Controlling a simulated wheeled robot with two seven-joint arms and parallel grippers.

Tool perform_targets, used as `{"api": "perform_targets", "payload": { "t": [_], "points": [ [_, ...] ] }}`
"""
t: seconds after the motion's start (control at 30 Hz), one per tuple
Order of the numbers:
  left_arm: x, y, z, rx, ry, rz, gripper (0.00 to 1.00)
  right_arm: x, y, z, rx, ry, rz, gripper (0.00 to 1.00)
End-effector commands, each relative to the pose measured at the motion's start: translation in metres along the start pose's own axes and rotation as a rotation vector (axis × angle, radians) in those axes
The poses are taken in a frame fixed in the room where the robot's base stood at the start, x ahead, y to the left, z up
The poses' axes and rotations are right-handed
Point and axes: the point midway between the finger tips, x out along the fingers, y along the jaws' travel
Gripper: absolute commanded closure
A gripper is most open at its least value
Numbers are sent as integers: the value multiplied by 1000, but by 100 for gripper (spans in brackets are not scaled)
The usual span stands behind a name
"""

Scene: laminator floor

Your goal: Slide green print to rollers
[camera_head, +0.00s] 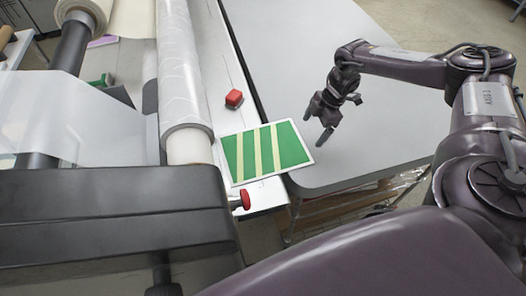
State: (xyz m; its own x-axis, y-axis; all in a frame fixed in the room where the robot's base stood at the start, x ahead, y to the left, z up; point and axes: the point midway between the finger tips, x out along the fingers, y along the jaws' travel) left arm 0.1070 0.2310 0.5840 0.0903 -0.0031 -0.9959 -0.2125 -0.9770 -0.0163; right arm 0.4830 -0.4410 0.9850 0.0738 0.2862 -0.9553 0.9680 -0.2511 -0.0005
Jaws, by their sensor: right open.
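The green print (250,155), with pale yellow stripes and a white border, lies flat across the joint between the white laminator bed and the grey table (330,60). Its left edge is close beside the laminator rollers (180,75), the upper one wrapped in clear film. My right gripper (316,130) is open and empty. It is just right of the print's upper right corner, pointing down over the grey table, apart from the print as far as I can tell. My left gripper is not in view.
The black laminator end housing (110,225) fills the lower left. The grey table is otherwise clear.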

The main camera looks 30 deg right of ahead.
Motion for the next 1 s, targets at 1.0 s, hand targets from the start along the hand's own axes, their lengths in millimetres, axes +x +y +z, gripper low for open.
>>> {"api": "perform_targets", "payload": {
  "t": [1.0],
  "points": [
    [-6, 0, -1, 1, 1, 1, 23, 7, 0, -18, 0, 0, 0, 9]
  ]
}}
